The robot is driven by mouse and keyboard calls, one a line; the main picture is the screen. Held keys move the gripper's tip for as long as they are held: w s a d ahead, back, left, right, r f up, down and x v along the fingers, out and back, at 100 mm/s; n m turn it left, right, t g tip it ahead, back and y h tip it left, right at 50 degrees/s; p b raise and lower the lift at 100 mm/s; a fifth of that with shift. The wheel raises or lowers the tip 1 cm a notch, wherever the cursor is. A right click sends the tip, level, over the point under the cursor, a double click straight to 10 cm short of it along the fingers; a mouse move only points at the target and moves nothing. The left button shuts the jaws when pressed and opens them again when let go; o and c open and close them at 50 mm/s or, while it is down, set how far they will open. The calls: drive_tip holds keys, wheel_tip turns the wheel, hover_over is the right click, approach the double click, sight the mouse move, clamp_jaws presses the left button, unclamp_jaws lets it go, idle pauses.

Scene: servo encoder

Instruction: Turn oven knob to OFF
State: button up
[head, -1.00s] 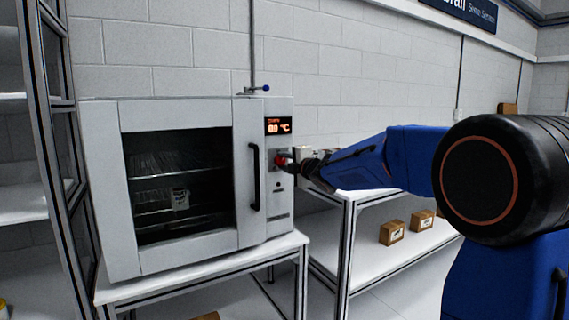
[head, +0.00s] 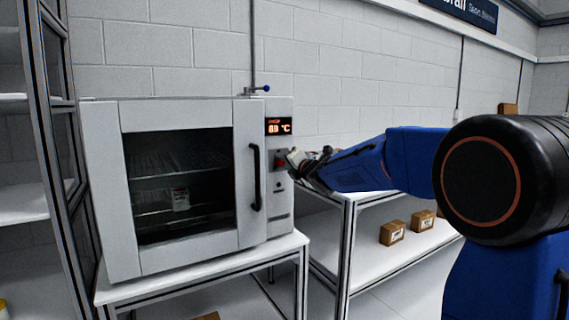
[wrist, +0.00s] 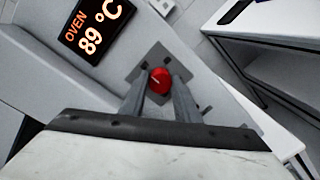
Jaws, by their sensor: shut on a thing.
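The white oven (head: 108,190) stands on a bench at left, its glass door closed. Its red round knob (wrist: 160,78) sits on a grey plate of the control panel, with a pale pointer mark on its face. My gripper (wrist: 160,84) has one finger on each side of the knob and is shut on it. In the head view my gripper (head: 292,159) reaches the panel from the right and largely hides the knob. The oven display (wrist: 97,27) reads OVEN 89 °C; it also shows in the head view (head: 278,126). The knob's labels are not readable.
A black door handle (head: 254,177) stands out just left of the panel. A white shelf bench (head: 380,252) with small cardboard boxes (head: 392,232) is at right, under my arm. A rack (head: 50,130) stands at far left. A small labelled container (head: 180,199) is inside the oven.

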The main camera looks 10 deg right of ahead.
drive_tip(key=shift+f, duration=0.15)
drive_tip(key=o, duration=1)
drive_tip(key=shift+o, duration=0.2)
drive_tip(key=v, duration=1.7)
drive_tip(key=shift+s, duration=0.2)
